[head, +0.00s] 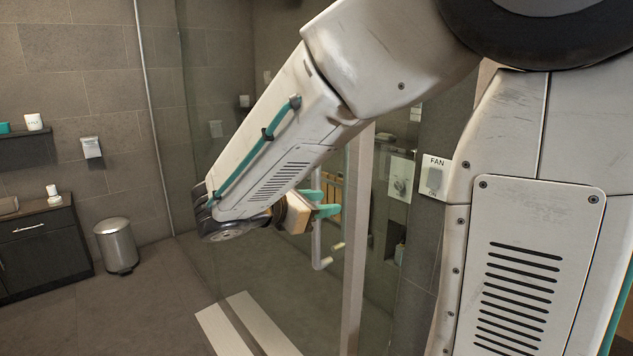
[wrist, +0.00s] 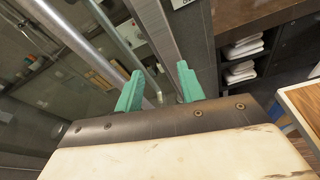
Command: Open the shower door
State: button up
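The glass shower door (head: 268,250) stands ahead; my arm covers much of it, and I cannot tell whether it is fully closed. Its pale bar handle (head: 318,245) runs upright just left of a light metal post (head: 357,250), with a bent lower end. My gripper (head: 324,203) has teal fingers and is at the upper part of the handle. In the wrist view my gripper (wrist: 160,88) has its fingers apart, with a gap between them. Thin metal parts show in and beyond this gap; I cannot tell whether the handle lies between the fingers.
Pale strips (head: 245,325) lie on the floor by the glass. A metal bin (head: 116,245) and a dark cabinet (head: 42,250) stand at the left. A FAN switch plate (head: 435,176) is right of the post. Shelves with folded towels (wrist: 243,47) show in the wrist view. The left floor is clear.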

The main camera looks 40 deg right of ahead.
aim_at(313, 182)
jog(key=w+a+n+t+h, duration=0.2)
jog(key=w+n+t, duration=0.15)
jog(key=w, duration=0.25)
jog(key=shift+n+g, duration=0.25)
jog(key=shift+n, duration=0.1)
jog(key=shift+w+r+x, duration=0.1)
jog(key=shift+r+x, duration=0.05)
jog(key=shift+x, duration=1.1)
jog(key=shift+w+r+x, duration=0.1)
jog(key=shift+r+x, duration=0.1)
jog(key=shift+x, duration=1.1)
jog(key=shift+w+r+x, duration=0.1)
jog(key=shift+r+x, duration=0.05)
jog(key=shift+x, duration=1.1)
